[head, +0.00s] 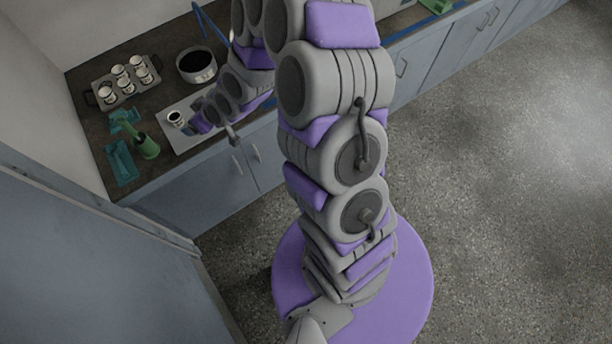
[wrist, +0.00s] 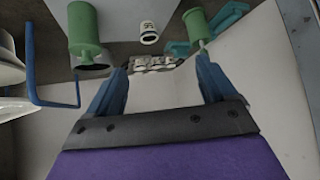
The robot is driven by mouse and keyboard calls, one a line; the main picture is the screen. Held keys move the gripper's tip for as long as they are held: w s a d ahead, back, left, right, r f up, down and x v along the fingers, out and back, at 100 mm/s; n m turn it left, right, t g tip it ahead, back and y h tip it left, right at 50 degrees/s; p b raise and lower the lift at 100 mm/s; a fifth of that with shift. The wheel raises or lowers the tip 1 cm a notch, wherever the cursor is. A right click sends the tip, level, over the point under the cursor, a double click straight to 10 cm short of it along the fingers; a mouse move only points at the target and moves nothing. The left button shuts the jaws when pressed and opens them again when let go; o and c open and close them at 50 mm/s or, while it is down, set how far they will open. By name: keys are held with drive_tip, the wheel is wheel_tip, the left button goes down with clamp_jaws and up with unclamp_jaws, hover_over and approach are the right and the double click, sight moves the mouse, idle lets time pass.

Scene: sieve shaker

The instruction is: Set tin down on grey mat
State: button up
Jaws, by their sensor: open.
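A small white tin (head: 175,119) with a dark top stands upright on the light grey mat (head: 182,141) on the counter. My gripper (head: 196,123) is just to the right of the tin in the head view, low over the mat. In the wrist view the tin (wrist: 148,33) shows dark marks on its side and lies beyond the fingertips. My gripper (wrist: 160,66) is open there, with its two blue fingers apart and nothing between them. The tin looks clear of both fingers. My arm hides part of the mat in the head view.
A tray (head: 97,84) with several similar white tins stands at the back left. A pot (head: 196,66) with dark contents is behind the mat. A green tool (head: 146,146) and teal holders (head: 121,164) are left of it. Open floor lies right.

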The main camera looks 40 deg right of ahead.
drive_tip(key=s+d+r+m+g+h, duration=0.1)
drive_tip(key=s+d+r+g, duration=0.2)
drive_tip(key=s, duration=1)
drive_tip(key=s+d+r+m+g+h, duration=0.2)
drive_tip(key=s+d+r+g, duration=0.1)
drive_tip(key=s+r, duration=0.7)
drive_tip(key=s+d+r+m+g+h, duration=0.1)
drive_tip(key=s+r, duration=0.5)
drive_tip(key=s, duration=0.9)
drive_tip(key=d+g, duration=0.1)
drive_tip(key=g, duration=0.1)
drive_tip(key=shift+s+d+r+m+g, duration=0.15)
drive_tip(key=shift+s+d+m+g, duration=0.15)
drive_tip(key=shift+s+d+m, duration=0.1)
drive_tip(key=shift+w+f+b, duration=0.1)
drive_tip(key=shift+f+b, duration=0.55)
drive_tip(key=shift+f, duration=0.05)
